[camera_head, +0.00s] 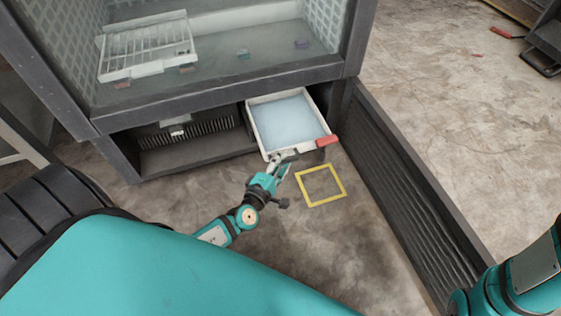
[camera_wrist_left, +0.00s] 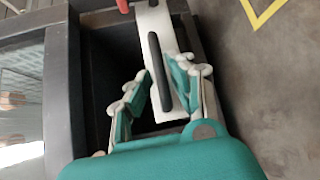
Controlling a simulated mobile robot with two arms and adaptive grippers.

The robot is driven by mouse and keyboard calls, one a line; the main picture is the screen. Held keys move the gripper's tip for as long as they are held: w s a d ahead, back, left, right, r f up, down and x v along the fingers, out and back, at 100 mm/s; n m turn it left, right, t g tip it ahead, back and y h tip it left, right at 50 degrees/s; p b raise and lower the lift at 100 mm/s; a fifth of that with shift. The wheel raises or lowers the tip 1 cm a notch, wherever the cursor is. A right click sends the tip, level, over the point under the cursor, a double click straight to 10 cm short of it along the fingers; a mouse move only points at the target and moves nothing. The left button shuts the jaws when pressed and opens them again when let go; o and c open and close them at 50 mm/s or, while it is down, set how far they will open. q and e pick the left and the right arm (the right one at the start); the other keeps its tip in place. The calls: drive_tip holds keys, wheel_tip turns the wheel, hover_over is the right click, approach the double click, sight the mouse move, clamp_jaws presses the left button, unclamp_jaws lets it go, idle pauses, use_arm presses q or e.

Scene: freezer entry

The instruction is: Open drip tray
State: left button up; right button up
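The drip tray (camera_head: 256,128) is a white-rimmed shallow tray with a pale blue inside. It sticks partway out of the right side of the freezer's low compartment. A red tab (camera_head: 327,141) is at its front right corner; the tab also shows at the top of the left wrist view (camera_wrist_left: 122,5). A dark bar handle (camera_wrist_left: 160,72) is on the tray's white front (camera_wrist_left: 153,22). My left gripper (camera_head: 284,162) is at this front. In the left wrist view its fingers (camera_wrist_left: 162,72) are spread, one on each side of the handle. My right gripper is out of view.
The freezer (camera_head: 220,90) stands above, with a white wire rack (camera_head: 147,48) and small items inside. A dark ribbed panel (camera_head: 410,190) stands on the floor to the right. A yellow square outline (camera_head: 321,184) marks the floor in front of the tray.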

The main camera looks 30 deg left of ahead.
use_arm(q)
drive_tip(key=shift+s, duration=0.15)
drive_tip(key=shift+s, duration=0.35)
drive_tip(key=s, duration=0.6)
drive_tip(key=shift+s+d+r, duration=0.25)
drive_tip(key=shift+d+r, duration=0.05)
drive_tip(key=shift+r, duration=0.15)
